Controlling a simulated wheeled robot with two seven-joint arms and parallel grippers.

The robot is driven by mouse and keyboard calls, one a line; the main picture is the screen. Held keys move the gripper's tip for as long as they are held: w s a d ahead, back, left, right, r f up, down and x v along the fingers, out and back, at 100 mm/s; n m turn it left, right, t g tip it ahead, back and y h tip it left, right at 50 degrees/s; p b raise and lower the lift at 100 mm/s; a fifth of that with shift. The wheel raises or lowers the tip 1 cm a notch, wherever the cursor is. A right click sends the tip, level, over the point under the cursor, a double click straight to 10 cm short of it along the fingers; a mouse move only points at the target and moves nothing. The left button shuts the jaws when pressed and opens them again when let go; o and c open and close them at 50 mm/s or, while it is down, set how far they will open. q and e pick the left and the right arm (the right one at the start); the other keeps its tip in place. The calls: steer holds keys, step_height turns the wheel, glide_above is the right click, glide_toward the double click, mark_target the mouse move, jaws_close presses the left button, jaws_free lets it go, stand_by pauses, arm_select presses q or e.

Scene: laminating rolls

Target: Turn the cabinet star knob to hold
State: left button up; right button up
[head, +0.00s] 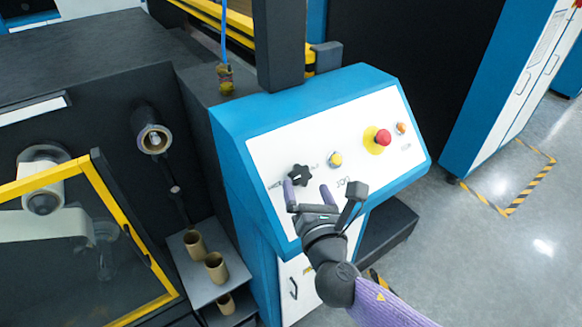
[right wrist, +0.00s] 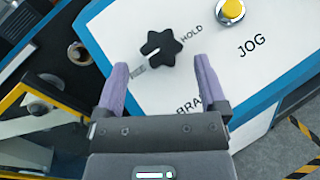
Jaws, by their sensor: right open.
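The black star knob (head: 300,175) sits at the left of the white sloped panel (head: 290,145) on the blue cabinet. In the right wrist view the knob (right wrist: 165,50) has a white mark on its lower left side, towards a small label I cannot read surely. The word HOLD is printed at its upper right. My right gripper (head: 306,188) is open and empty. In the right wrist view its purple fingers (right wrist: 161,66) point at the knob from below, spread wider than it, with the knob just beyond the tips. My left gripper is not in view.
A yellow button (head: 336,159) marked JOG and a red emergency button (head: 383,138) are right of the knob. An orange button (head: 401,128) is beyond. A yellow-framed door (head: 120,225) and cardboard tubes (head: 215,266) stand left. Floor at right is open.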

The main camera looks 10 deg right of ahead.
mark_target(302, 175)
steer(key=w, duration=0.5)
steer(key=shift+w+d, duration=0.2)
steer(key=shift+w, duration=0.2)
jaws_close()
